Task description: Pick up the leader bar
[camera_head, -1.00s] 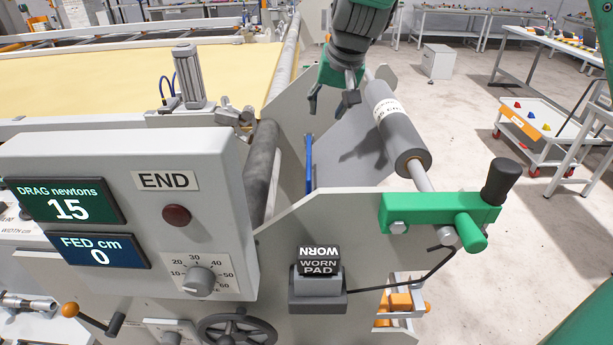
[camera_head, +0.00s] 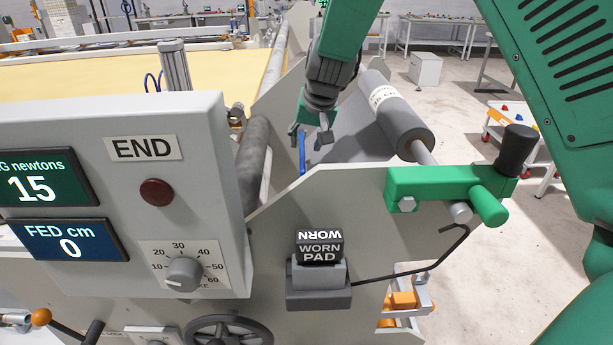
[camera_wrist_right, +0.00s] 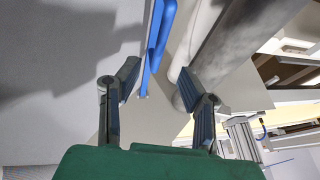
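The blue bar (camera_head: 302,155), which I take to be the leader bar, shows as a short strip at the edge of the grey sheet (camera_head: 350,138), behind the grey side plate. In the right wrist view the blue bar (camera_wrist_right: 157,45) runs away from me, beyond and between the fingertips. My right gripper (camera_head: 309,142) hangs just above the bar in the head view. It is open and empty, with two fingers apart in the wrist view (camera_wrist_right: 158,75). Much of the bar is hidden by the side plate and gripper. My left gripper is not in view.
A grey roll (camera_head: 398,115) lies right of the gripper, with a green bracket (camera_head: 435,184) in front. A dark roller (camera_head: 252,150) is to the left. The control box (camera_head: 180,120) and side plate (camera_head: 370,225) stand nearest. Open floor lies to the right.

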